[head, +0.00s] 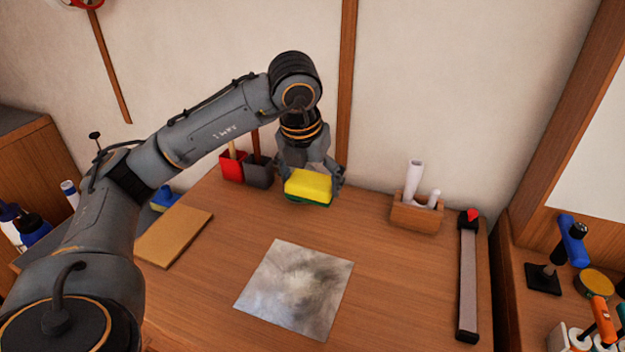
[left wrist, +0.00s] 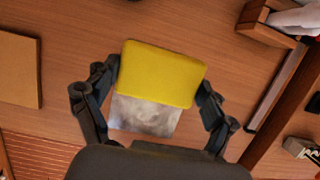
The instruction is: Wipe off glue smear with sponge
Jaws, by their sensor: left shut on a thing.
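A yellow sponge with a green underside (head: 308,187) is held in my left gripper (head: 309,178), above the back part of the wooden table. The sponge also shows in the left wrist view (left wrist: 162,73), with the gripper's two fingers (left wrist: 158,95) shut on its sides. A square grey sheet (head: 295,288) lies flat on the table in front of the sponge. A dark, cloudy smear (head: 308,278) spreads over its middle and upper right. In the left wrist view the sponge hides part of the sheet (left wrist: 145,118). My right gripper is not in view.
A tan board (head: 174,237) lies left of the sheet. Red (head: 231,167) and grey (head: 258,172) holders stand at the back. A wooden holder with white rolls (head: 416,213) and a long grey bar (head: 468,280) are on the right. Bare table surrounds the sheet.

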